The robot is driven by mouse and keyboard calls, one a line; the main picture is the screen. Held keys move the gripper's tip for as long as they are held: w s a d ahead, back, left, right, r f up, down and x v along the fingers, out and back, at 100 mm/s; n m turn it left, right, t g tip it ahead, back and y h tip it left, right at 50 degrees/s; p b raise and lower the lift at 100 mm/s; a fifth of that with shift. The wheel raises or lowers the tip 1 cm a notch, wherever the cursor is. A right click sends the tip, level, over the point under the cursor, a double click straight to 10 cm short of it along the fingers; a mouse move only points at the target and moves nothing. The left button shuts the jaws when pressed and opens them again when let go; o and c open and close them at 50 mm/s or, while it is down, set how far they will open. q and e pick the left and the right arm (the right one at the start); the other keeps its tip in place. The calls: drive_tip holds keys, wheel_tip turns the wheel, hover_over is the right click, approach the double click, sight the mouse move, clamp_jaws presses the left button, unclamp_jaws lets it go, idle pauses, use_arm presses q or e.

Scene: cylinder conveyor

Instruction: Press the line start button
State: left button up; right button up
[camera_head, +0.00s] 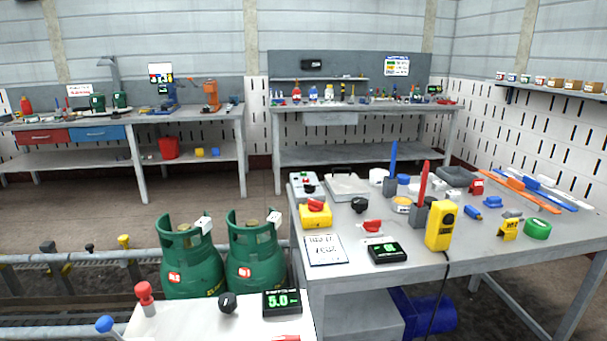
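No button is readably labelled as line start. A grey control box (309,186) with small coloured buttons stands at the left back corner of the right-hand workbench (505,255); its labels are too small to read. In front of it is a yellow box (316,217) with a red button (315,205) on top. A yellow handheld unit (440,228) with dark round controls stands upright near the bench's front edge, with a black cable hanging down. Neither of my grippers is in view.
Two green gas cylinders (187,265) (252,262) stand by the conveyor rail (60,257) at left. A white panel (180,322) in front carries a red-topped lever (144,297), a black knob (227,302) and a green-digit display (282,302). Tools crowd the bench's right side.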

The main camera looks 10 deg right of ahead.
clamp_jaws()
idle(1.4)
